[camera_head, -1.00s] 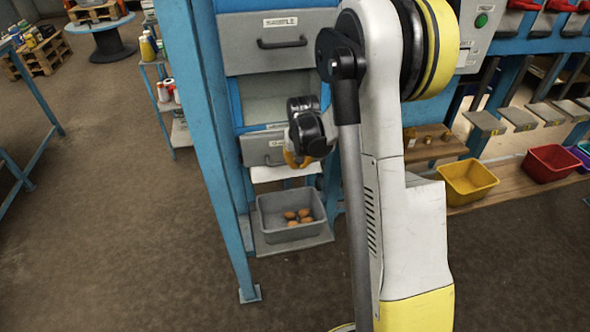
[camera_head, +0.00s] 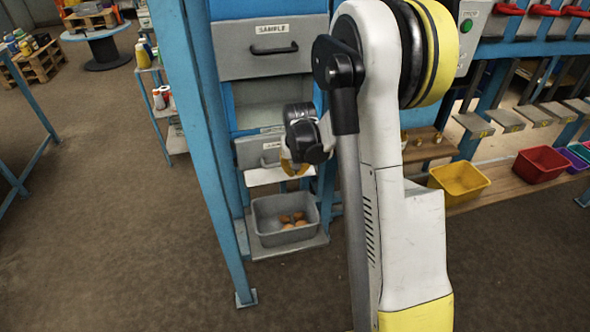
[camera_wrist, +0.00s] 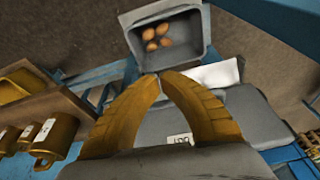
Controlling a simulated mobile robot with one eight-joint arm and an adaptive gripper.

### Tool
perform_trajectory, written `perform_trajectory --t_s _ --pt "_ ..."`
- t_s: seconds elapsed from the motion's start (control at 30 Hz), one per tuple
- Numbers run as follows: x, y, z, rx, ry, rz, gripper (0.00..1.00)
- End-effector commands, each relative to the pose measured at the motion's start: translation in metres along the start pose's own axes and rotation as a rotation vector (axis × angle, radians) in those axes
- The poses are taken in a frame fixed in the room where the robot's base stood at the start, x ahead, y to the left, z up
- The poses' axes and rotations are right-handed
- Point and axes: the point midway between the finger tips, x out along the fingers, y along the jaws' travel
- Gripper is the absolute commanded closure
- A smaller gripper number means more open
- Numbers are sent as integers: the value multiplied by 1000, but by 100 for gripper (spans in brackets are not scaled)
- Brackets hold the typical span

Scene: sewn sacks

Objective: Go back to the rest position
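My gripper (camera_head: 290,170) hangs in front of the blue-framed cabinet, just below its lower drawer and above a grey bin. Most of it is hidden behind my own arm in the head view. In the wrist view its two yellow-brown fingers (camera_wrist: 160,76) curve together, their tips meeting or nearly so, with nothing visible held between them. The grey bin (camera_head: 264,228) stands low on a ledge with several orange-brown pieces (camera_head: 292,218) in it. The bin also shows beyond the fingertips in the wrist view (camera_wrist: 196,48).
The upper drawer (camera_head: 268,60), labelled SAMPLE, and a lower grey drawer (camera_head: 247,154) are close to my arm. A blue post (camera_head: 205,150) stands left of them. Yellow (camera_head: 458,186) and red (camera_head: 541,166) bins sit on a shelf at right. Floor at left is open.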

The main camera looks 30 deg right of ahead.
Motion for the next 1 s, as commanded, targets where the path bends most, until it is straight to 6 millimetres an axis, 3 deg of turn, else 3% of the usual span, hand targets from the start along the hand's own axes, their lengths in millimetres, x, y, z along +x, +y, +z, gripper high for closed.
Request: perform_trajectory --t_s 0.1,0.33,0.5,0.77,0.83,1.0 --pt "-36 1 -1 0 0 0 100" --pt "-83 2 -1 0 0 0 100" --pt "-98 3 0 0 0 0 100" --pt "-103 1 1 -4 2 -1 100" --pt "-114 -4 5 -15 10 -6 100" --pt "-170 -31 32 -82 64 -33 100"
